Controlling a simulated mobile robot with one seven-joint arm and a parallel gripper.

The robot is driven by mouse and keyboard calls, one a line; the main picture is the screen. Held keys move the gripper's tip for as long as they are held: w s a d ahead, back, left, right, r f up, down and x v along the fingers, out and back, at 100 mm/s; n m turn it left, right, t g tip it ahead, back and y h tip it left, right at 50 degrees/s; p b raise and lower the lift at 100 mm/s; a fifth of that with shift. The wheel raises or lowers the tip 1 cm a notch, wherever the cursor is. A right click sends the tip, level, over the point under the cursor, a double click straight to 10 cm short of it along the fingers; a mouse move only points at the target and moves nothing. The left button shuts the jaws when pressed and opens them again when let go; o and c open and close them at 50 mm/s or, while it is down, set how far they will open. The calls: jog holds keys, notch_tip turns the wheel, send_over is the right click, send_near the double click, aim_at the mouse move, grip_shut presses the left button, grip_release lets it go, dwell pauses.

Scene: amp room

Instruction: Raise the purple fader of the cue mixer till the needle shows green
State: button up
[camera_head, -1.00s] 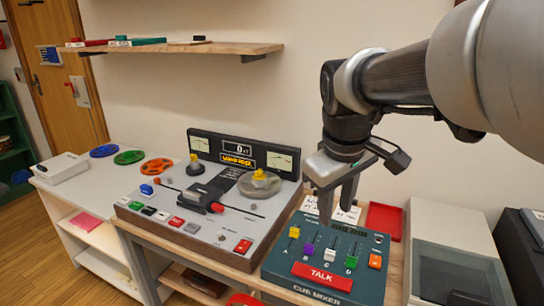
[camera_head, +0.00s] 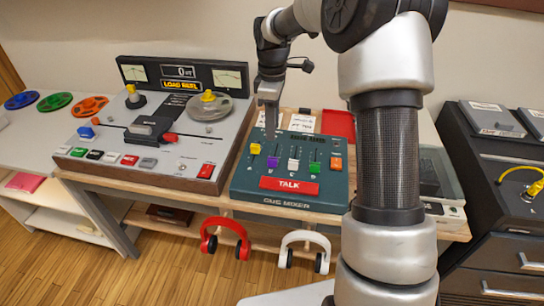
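The cue mixer (camera_head: 248,190) is a dark teal box on the wooden bench, with a row of coloured faders and a red TALK bar (camera_head: 289,185). Its purple fader cap (camera_head: 272,162) is second from the left, beside the yellow one (camera_head: 255,149) and the white one (camera_head: 293,165). My gripper (camera_head: 270,132) points down over the mixer's upper left, just behind the purple cap. It looks apart from the cap, but the height is hard to judge. I see the fingers nearly edge-on, so their gap is hidden. No needle on the mixer is readable.
A tape machine (camera_head: 190,150) with two dial meters (camera_head: 133,72) (camera_head: 229,79) stands to the left; their needles are too small to read. A red tray (camera_head: 338,123) lies behind the mixer. Red headphones (camera_head: 226,238) and white headphones (camera_head: 303,250) hang below the bench front.

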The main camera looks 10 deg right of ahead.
aim_at(273, 158)
notch_tip(273, 158, down, 12)
jog(key=shift+b, duration=1)
jog(key=shift+c, duration=0.2)
grip_shut()
